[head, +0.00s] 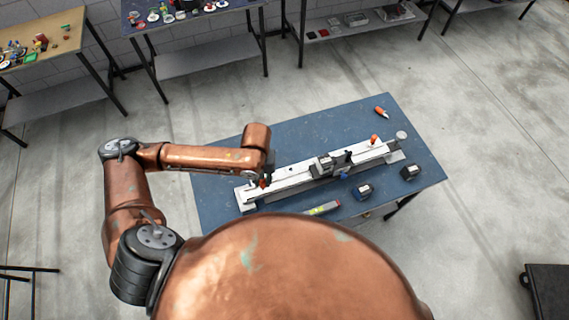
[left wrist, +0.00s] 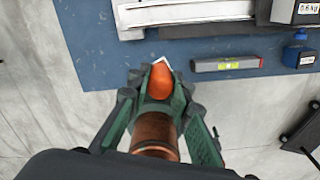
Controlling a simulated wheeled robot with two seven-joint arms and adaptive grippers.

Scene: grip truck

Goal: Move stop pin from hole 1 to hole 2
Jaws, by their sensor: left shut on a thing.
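My left gripper (head: 262,184) is at the left end of the long pale rail (head: 300,175) on the blue table. In the left wrist view the gripper (left wrist: 160,84) has green fingers shut around an orange grip (left wrist: 159,80) with a pale tip, which I take as the stop pin. There it appears in front of the table's near edge, apart from the rail (left wrist: 190,14) in the picture. Its height above the table cannot be told. Another orange-topped piece (head: 374,140) stands near the rail's right end. Holes 1 and 2 cannot be told apart. My right gripper is not in view.
A carriage (head: 325,166) sits mid-rail. A level (head: 322,208) and two dark blocks (head: 362,191) (head: 409,172) lie in front of the rail. An orange-handled tool (head: 382,112) lies behind it. The table's back left (head: 310,130) is clear.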

